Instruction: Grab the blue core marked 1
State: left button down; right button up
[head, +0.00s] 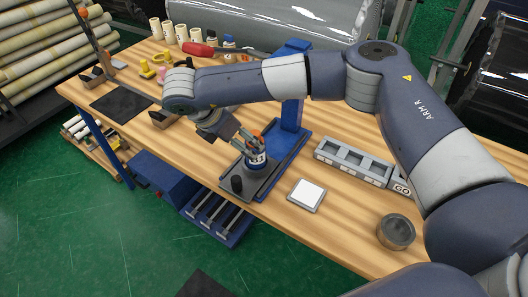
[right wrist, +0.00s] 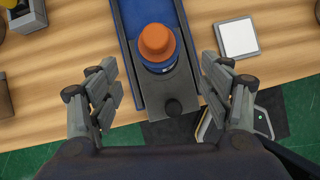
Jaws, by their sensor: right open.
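The blue core (head: 257,161) stands upright on a grey plate of a blue stand, with an orange top and a white marking too small to read surely. In the right wrist view the core (right wrist: 158,48) shows from above, its orange top hiding most of the blue body. My right gripper (right wrist: 166,84) is open, its two fingers apart on either side of the grey plate, with the core ahead between them. In the head view the right gripper (head: 237,132) is just behind and left of the core, partly hidden by its own wrist. My left gripper is not in view.
A dark knob (head: 236,184) stands on the plate in front of the core. A black mat (head: 122,103) lies left.

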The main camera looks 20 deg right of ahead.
aim_at(249, 146)
jog(key=p+x, duration=0.1)
jog(key=x, duration=0.3)
jog(key=shift+w+f+p, duration=0.2)
jog(key=shift+f+p, duration=0.05)
jog(key=shift+p, duration=0.05)
jog(key=shift+d+f, duration=0.2)
jog(key=shift+f, duration=0.05)
jog(key=shift+w+d+f+p, duration=0.1)
jog(key=shift+d+f+p, duration=0.1)
jog(key=shift+p, duration=0.15)
jog(key=p+x, duration=0.2)
jog(key=x, duration=0.2)
jog(key=shift+w+d+f, duration=0.1)
jog(key=shift+w+f, duration=0.05)
jog(key=shift+f, duration=0.2)
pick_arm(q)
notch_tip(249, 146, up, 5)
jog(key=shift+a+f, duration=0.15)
pick_arm(e)
jog(key=c, duration=1.2)
